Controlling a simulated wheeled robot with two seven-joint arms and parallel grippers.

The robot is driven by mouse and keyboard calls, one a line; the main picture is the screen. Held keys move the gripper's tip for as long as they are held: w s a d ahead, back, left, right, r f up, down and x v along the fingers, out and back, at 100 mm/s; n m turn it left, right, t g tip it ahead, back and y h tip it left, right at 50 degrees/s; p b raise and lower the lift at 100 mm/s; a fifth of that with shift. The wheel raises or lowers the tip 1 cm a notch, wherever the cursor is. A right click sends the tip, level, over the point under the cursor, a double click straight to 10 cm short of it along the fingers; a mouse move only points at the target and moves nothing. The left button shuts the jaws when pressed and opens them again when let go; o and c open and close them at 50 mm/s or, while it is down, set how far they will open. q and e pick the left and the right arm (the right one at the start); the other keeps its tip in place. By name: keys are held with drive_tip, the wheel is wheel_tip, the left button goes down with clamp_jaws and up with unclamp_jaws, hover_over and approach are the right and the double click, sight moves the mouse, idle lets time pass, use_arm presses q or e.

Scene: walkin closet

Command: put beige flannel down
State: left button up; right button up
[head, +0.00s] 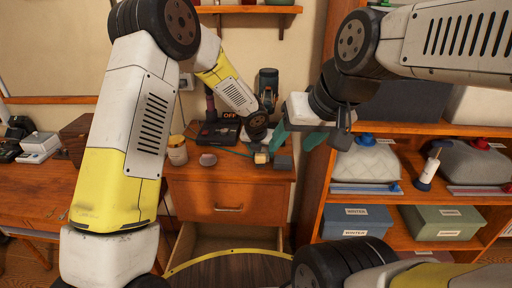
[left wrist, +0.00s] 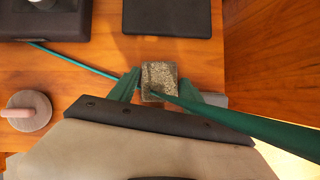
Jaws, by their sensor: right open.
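The beige flannel (left wrist: 160,76) shows in the left wrist view as a small speckled block above the wooden cabinet top. My left gripper (left wrist: 158,88) has its green fingers on both sides of it and seems shut on it. In the head view the flannel (head: 261,158) is a small pale patch near the cabinet's right front edge, under my left wrist. Whether it touches the wood I cannot tell. My right gripper (head: 298,137) is open and empty, its teal fingers wide apart, just above and right of the flannel.
The wooden cabinet (head: 225,190) also holds a jar (head: 177,150), a small round object (head: 208,160) and a dark device (head: 217,132). A thin teal rod (left wrist: 70,60) lies left of the flannel. Shelves with boxes (head: 355,220) stand right. An open drawer is below.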

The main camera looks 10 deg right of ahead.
use_arm(q)
drive_tip(key=c, duration=0.7)
